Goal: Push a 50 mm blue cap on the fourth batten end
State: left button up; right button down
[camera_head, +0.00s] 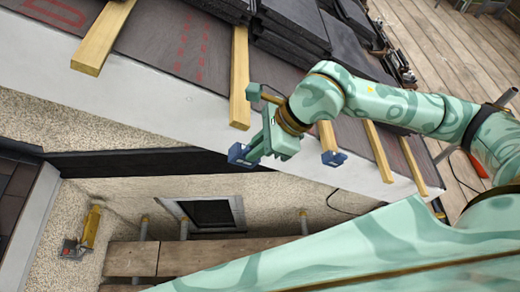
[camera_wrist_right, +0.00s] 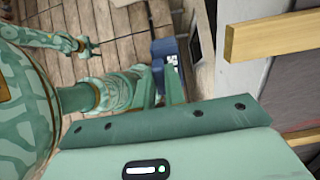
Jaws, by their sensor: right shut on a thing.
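My right gripper (camera_head: 247,152) is shut on a blue cap (camera_head: 240,156). In the right wrist view the held cap (camera_wrist_right: 164,52) shows beyond the green fingers, with a black-and-white patch on it. The gripper hangs in front of the eave, just below and right of the second batten from the left (camera_head: 240,80), apart from its bare end. The third batten from the left carries a blue cap (camera_head: 334,158) on its end. The fourth from the left (camera_head: 378,152) has a bare end. A green arm end, possibly my left gripper (camera_wrist_right: 82,45), shows small in the wrist view.
Two more battens, the leftmost (camera_head: 103,38) and the rightmost (camera_head: 412,165), also have bare ends. Dark tiles (camera_head: 290,25) are stacked on the roof. Below the pale eave board (camera_head: 150,108) lie a gutter-like dark strip (camera_head: 130,162) and a plank walkway (camera_head: 200,256).

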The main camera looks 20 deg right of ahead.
jog(key=shift+w+a+f+b, duration=0.15)
jog(key=shift+w+f, duration=0.15)
jog(key=shift+w, duration=0.15)
jog(key=shift+w+f+b, duration=0.15)
jog(key=shift+w+f, duration=0.1)
jog(key=shift+w, duration=0.2)
jog(key=w, duration=0.2)
jog(key=w+d, duration=0.1)
jog(key=shift+w+r, duration=0.1)
jog(key=shift+w, duration=0.25)
jog(key=shift+w+r, duration=0.1)
jog(key=shift+w, duration=0.2)
jog(key=shift+w+b, duration=0.1)
jog(key=shift+b, duration=0.2)
jog(key=shift+w+d, duration=0.1)
jog(key=shift+w, duration=0.1)
jog(key=shift+w, duration=0.1)
jog(key=shift+w+d+b, duration=0.15)
jog(key=shift+w+b, duration=0.25)
jog(key=shift+b, duration=0.1)
